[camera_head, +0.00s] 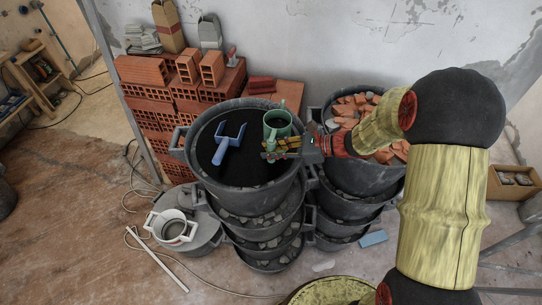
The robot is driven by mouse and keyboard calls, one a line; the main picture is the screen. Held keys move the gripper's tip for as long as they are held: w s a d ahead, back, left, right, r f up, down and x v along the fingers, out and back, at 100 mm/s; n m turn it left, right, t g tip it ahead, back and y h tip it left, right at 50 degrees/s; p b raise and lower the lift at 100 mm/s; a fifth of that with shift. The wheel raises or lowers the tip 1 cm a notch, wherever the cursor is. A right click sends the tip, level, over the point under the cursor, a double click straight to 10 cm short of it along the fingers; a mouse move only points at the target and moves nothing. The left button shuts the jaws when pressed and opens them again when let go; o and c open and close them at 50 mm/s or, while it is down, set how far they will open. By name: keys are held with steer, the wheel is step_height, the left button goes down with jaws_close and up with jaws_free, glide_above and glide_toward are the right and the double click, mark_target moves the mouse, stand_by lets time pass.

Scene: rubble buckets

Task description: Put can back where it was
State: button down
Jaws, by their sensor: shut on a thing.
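A green can (278,122) with a handle or spout on its rim stands upright at the right side of the black top of a tall stack of buckets (264,186). My gripper (268,150) reaches in from the right at the can's near side and is shut on it. The gripper's fingers hide the can's lower part, so I cannot tell whether its base touches the black surface. A blue forked tool (228,144) lies on the same surface, left of the can.
A second bucket stack (345,177) filled with brick rubble stands close on the right, under my arm. Red hollow bricks (150,108) are piled behind. A small white pot (172,228) sits on a grey lid (200,240) at lower left, with cables and a white rod on the floor.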

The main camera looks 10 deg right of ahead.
steer(key=shift+w+f, duration=0.15)
steer(key=shift+f, duration=1.5)
steer(key=c, duration=1.7)
jaws_free()
steer(key=shift+f, duration=0.1)
steer(key=shift+o, duration=0.3)
